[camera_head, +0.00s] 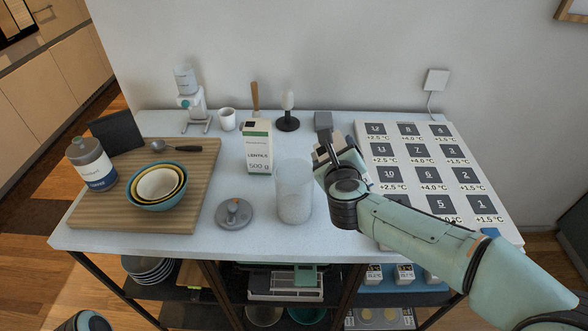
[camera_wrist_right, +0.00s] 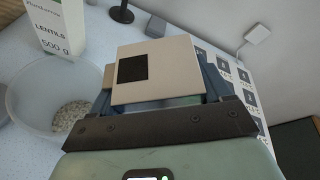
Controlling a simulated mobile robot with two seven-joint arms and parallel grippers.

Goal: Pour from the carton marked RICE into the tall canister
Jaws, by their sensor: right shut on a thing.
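The tall canister (camera_head: 294,192) is clear and open-topped, standing upright near the table's front edge. In the right wrist view the canister (camera_wrist_right: 30,88) has pale grains (camera_wrist_right: 70,116) at its bottom. My right gripper (camera_head: 335,152) is just right of the canister, above the table. It is shut on a box whose beige end with a dark square (camera_wrist_right: 133,69) faces the wrist camera. No RICE mark is readable on it. A white and green carton (camera_head: 258,150) behind the canister reads LENTILS. My left gripper is out of view.
A grey knobbed lid (camera_head: 234,213) lies left of the canister. A small dark box (camera_head: 323,121), a black stand (camera_head: 288,122) and a mug (camera_head: 227,120) are behind. A label panel (camera_head: 425,140) lies right.

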